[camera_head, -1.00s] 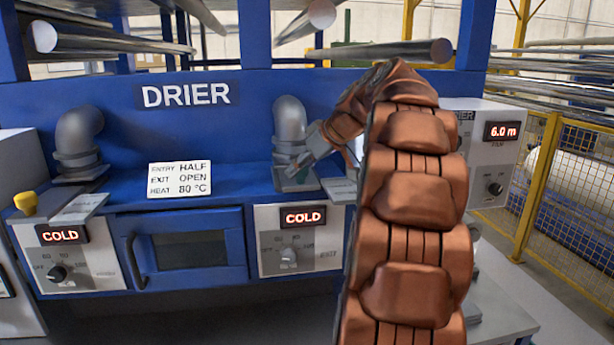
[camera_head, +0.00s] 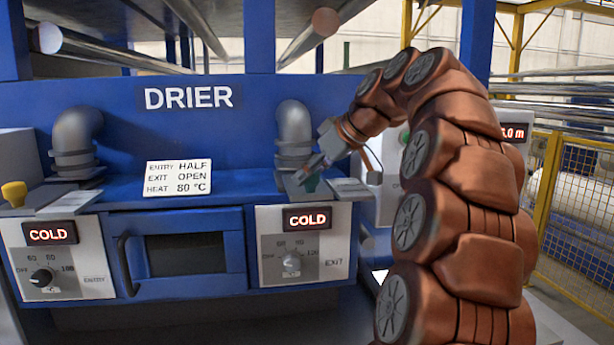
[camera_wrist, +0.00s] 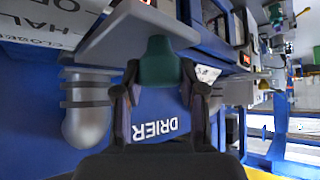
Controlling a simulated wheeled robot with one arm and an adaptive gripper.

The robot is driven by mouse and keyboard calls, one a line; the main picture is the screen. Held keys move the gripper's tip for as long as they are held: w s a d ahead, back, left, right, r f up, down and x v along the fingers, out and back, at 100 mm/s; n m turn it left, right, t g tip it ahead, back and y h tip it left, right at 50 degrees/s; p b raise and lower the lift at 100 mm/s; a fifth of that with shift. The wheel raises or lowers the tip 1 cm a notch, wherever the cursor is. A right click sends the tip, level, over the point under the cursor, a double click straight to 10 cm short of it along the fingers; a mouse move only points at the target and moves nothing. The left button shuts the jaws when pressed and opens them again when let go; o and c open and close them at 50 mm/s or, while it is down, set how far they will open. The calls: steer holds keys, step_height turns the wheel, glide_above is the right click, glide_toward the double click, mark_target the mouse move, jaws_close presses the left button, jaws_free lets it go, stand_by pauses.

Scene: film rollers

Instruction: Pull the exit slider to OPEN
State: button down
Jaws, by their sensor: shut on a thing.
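The exit slider is a grey plate (camera_wrist: 100,38) with a green knob (camera_wrist: 158,66), beside the right-hand grey pipe of the drier. In the head view the green knob (camera_head: 311,184) shows at my fingertips, on the grey plate (camera_head: 291,188). My gripper (camera_head: 312,172) reaches it from the upper right. In the wrist view my gripper (camera_wrist: 158,88) has its fingers on both sides of the knob and is shut on it. A white position label (camera_wrist: 50,18) lies beside the plate there, partly cut off and upside down. I cannot tell which mark the slider is at.
A sign (camera_head: 179,178) reads entry HALF, exit OPEN, heat 80 °C. The entry slider has a yellow knob (camera_head: 14,193) at the far left. Both displays, at entry (camera_head: 50,233) and exit (camera_head: 307,219), read COLD. Grey pipes (camera_head: 294,135) stand behind the sliders.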

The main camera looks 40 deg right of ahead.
steer(key=shift+s+f, duration=0.15)
steer(key=shift+f, duration=0.15)
steer(key=c, duration=0.7)
jaws_free()
steer(key=shift+s+a+r, duration=0.1)
steer(key=shift+r, duration=0.05)
steer(key=shift+o, duration=0.2)
steer(key=shift+r, duration=0.1)
steer(key=shift+s+r, duration=0.3)
steer(key=shift+r, duration=0.1)
steer(key=shift+v, duration=2.75)
steer(key=shift+s+r, duration=0.25)
steer(key=shift+s+d, duration=0.15)
steer(key=shift+d, duration=0.05)
